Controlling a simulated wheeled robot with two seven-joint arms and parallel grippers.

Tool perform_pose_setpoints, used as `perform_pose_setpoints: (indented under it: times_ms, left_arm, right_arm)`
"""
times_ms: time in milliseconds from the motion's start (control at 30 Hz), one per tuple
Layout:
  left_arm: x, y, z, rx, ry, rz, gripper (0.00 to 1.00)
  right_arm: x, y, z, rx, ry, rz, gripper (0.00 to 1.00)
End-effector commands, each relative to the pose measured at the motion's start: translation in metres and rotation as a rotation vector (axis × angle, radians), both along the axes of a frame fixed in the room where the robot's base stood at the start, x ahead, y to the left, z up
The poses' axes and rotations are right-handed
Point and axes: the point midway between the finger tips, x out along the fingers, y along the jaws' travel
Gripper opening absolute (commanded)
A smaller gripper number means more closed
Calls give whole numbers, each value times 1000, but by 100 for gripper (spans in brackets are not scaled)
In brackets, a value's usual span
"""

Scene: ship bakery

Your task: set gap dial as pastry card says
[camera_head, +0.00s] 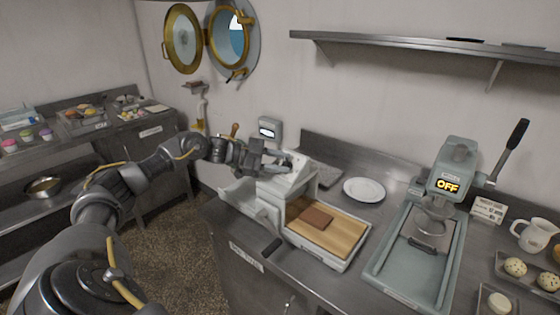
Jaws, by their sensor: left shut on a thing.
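My left gripper (279,160) reaches across from the left to the upper left part of a white machine (291,186) on the steel counter. Its jaws are shut at a small part there, which looks like the gap dial; the fingers hide most of it, and I cannot read its setting. A wooden board (335,236) lies in front of the machine with a flat brown slab (317,217) on it. A small printed card (488,210) stands at the right; its text is too small to read. My right gripper is out of view.
A grey-green press (455,170) with an "OFF" display and a black lever stands to the right. A white plate (364,190) lies behind the board. A mug (535,235) and dough balls (515,267) are at far right. A wall shelf (420,47) hangs above.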

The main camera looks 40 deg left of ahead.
Motion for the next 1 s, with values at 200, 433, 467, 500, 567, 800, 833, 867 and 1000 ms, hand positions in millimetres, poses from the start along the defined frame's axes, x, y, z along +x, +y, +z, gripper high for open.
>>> perform_pose_setpoints:
  times_ms: [200,433,467,500,567,800,833,867,1000]
  left_arm:
    - [0,0,0,3,0,-3,12]
    - [0,0,0,3,-1,-2,41]
    - [0,0,0,2,0,-2,45]
    - [0,0,0,2,0,-2,50]
    - [0,0,0,2,0,-2,56]
    - [0,0,0,2,0,-2,56]
    - [0,1,-1,2,0,-2,56]
    - [-1,2,-1,2,0,-2,56]
    - [-10,13,-1,4,1,0,56]
  right_arm:
    - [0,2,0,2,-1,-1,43]
    - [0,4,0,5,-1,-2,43]
    - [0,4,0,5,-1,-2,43]
    - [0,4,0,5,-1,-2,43]
    - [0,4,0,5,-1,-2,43]
    - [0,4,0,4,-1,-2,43]
    - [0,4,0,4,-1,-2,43]
    - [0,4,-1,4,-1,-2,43]
    - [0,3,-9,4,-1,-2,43]
